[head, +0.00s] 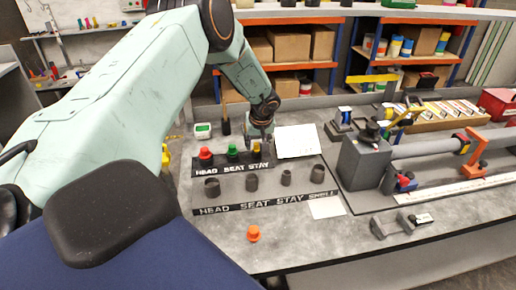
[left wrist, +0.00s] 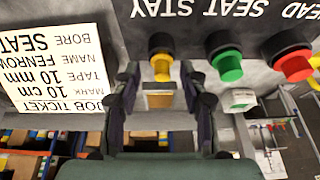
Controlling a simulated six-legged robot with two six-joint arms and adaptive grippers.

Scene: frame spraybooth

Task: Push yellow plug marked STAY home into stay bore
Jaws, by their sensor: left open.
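The yellow plug (head: 256,148) stands at the STAY label of the dark plug rack (head: 215,169), beside the green plug (head: 232,150) and the red plug (head: 205,154). In the left wrist view the yellow plug (left wrist: 161,62) shows between the fingertips of my open left gripper (left wrist: 160,80); contact cannot be told. In the head view my left gripper (head: 262,127) hangs just behind the yellow plug. The bore board (head: 225,207) lies in front of the rack with several upright dark sleeves; the stay bore (head: 286,178) is third from the left. My right gripper is out of view.
A job ticket (left wrist: 58,70) reads BORE SEAT; it lies right of the rack in the head view (head: 297,141). An orange plug (head: 253,233) stands near the front edge. A grey vise-like block (head: 362,162) with a tube stands on the right.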

